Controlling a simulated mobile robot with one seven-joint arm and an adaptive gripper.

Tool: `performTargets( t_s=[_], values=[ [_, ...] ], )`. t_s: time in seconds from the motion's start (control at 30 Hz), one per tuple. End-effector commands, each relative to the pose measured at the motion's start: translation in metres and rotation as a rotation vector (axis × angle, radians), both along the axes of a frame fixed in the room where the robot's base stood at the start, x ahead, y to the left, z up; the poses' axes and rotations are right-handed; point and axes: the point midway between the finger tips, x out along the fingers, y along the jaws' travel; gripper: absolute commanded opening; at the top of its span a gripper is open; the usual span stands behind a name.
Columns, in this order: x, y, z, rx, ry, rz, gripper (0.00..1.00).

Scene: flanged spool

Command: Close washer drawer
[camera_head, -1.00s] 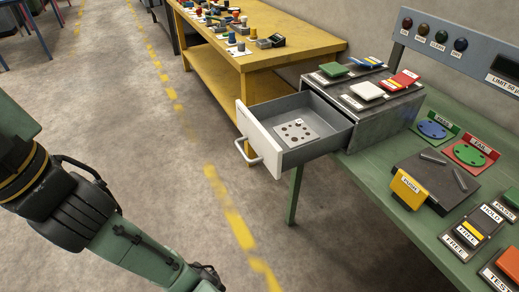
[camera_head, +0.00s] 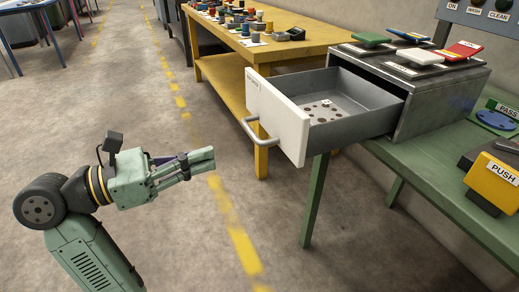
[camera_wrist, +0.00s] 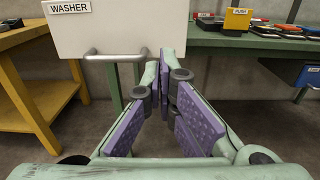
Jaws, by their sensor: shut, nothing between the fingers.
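The washer drawer (camera_head: 278,118) sticks out of a grey metal cabinet (camera_head: 440,95) on the green bench. It has a white front with a silver bar handle (camera_head: 258,140), and a plate with round holes lies inside it. The wrist view shows the white front (camera_wrist: 125,28) labelled WASHER, with the handle (camera_wrist: 115,56) low on it. My gripper (camera_head: 212,158) is shut and empty, left of the drawer front in the head view and apart from it.
The green bench (camera_head: 430,185) carries a yellow PUSH block (camera_head: 492,180) and colored pads. A yellow workbench (camera_head: 290,48) with small parts stands behind the drawer. The floor between my arm and the drawer is clear.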

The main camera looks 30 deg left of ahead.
Motion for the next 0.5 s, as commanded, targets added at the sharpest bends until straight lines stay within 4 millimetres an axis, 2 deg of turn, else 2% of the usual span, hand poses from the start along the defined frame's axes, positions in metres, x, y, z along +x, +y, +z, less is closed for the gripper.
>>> performTargets(
  t_s=[0.17,0.5],
  values=[
    [0.019,-0.017,0.002,0.0,0.0,-0.006,0.0],
    [0.076,-0.062,0.003,-0.001,-0.002,-0.008,0.0]
  ],
)
